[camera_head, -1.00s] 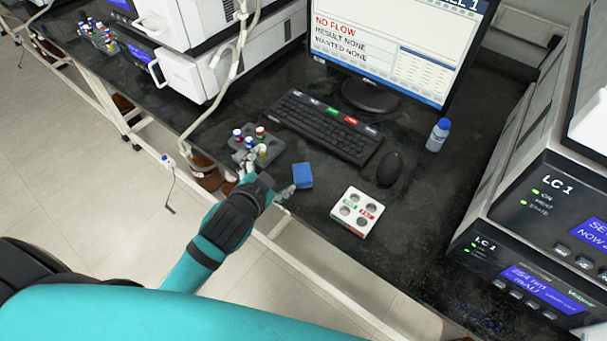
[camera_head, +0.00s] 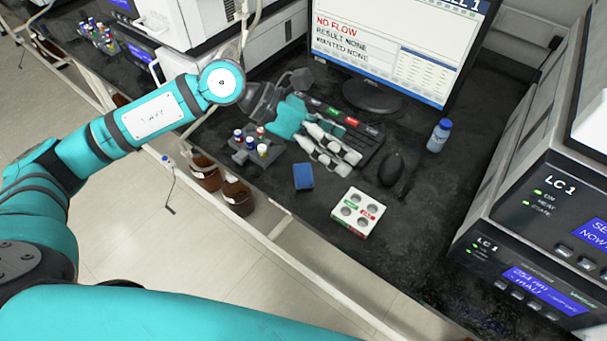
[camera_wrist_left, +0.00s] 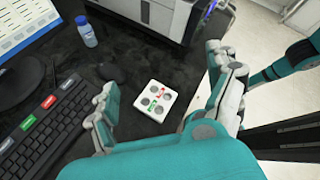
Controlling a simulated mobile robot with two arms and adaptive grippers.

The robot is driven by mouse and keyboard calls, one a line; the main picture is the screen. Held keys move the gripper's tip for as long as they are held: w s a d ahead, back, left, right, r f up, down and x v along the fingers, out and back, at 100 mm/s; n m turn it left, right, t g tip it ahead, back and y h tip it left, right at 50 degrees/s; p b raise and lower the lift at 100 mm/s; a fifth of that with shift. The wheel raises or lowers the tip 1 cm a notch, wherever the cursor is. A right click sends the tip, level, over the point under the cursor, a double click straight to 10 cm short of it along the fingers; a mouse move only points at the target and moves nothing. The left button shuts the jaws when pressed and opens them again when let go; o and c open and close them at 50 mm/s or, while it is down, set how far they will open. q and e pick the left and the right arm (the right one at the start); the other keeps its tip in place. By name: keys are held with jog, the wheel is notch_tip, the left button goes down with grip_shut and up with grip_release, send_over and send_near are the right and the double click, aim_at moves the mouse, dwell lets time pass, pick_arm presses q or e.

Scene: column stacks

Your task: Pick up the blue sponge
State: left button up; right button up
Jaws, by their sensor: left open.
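The blue sponge (camera_head: 303,176) lies on the dark bench near its front edge, between the grey vial rack and the white four-hole block. Nothing holds it. My left gripper (camera_head: 343,141) is open and empty above the keyboard, behind and to the right of the sponge in the head view. In the left wrist view the open fingers (camera_wrist_left: 163,78) stand wide apart with the white block visible between them. I cannot make out the sponge in that view. My right gripper does not show.
The white block (camera_head: 357,212) is right of the sponge, the vial rack (camera_head: 254,150) left. A mouse (camera_head: 391,168), keyboard (camera_head: 374,149), blue-capped bottle (camera_head: 438,135) and monitor (camera_head: 395,40) stand behind. Instruments (camera_head: 540,225) bound the right. Brown bottles (camera_head: 238,195) are below the bench edge.

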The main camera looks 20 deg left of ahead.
pick_arm(q)
jog(key=w+a+f+m+y, duration=0.15)
jog(key=a+y, duration=0.25)
jog(key=a, duration=0.4)
jog(key=w+a+f+y, duration=0.1)
jog(key=a+f+y, duration=0.1)
jog(key=a+y, duration=0.35)
jog(key=h+p, duration=0.2)
send_over(303, 173)
jog(key=s+a, duration=0.1)
jog(key=a, duration=0.2)
jog(key=shift+y, duration=0.25)
notch_tip(303, 173, down, 11)
jog(key=shift+d, duration=0.1)
jog(key=x, duration=0.2)
jog(key=p+x, duration=0.1)
jog(key=x, duration=0.1)
jog(key=shift+w+d+f, duration=0.15)
jog(key=shift+d+f, duration=0.1)
jog(key=shift+d, duration=0.25)
jog(key=shift+f, duration=0.25)
jog(key=shift+c, duration=0.4)
jog(key=c, duration=0.9)
jog(key=shift+c, duration=0.2)
